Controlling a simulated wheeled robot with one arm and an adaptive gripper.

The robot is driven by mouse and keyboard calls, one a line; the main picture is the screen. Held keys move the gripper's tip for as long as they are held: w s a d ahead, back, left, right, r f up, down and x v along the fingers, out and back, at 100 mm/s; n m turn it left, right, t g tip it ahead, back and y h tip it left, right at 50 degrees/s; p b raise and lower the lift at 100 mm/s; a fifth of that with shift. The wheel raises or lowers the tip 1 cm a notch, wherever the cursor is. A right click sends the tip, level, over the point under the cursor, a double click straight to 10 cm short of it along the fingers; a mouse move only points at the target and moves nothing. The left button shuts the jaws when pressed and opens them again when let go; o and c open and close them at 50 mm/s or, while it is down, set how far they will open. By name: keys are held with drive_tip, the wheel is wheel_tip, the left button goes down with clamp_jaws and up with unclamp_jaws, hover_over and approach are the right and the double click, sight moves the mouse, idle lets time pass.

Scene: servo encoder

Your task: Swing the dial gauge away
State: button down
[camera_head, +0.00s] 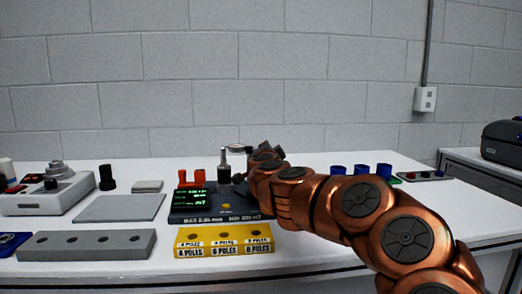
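A dark test station (215,214) stands on the white table, with a small lit green-text screen and a label along its front edge. A slim post (224,166) rises from it. A flat, round grey part (236,148) shows at the top beside the post; it looks like the dial gauge, seen nearly edge-on. My copper arm reaches in from the lower right. My gripper (262,156) is dark and close to the right of the gauge. Its fingers are mostly hidden by my wrist, and I cannot tell whether it touches the gauge.
A yellow block (224,241) labelled by pole count sits in front of the station. A grey block with holes (87,245) and a grey plate (119,208) lie left. Several blue cups (361,169) stand right, behind my arm. A white device (45,195) is far left.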

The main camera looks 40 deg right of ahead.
drive_tip(key=shift+f, duration=0.1)
drive_tip(key=c, duration=0.9)
unclamp_jaws()
drive_tip(key=shift+c, duration=0.2)
drive_tip(key=v, duration=0.7)
drive_tip(key=shift+s+a, duration=0.15)
drive_tip(key=shift+a, duration=0.1)
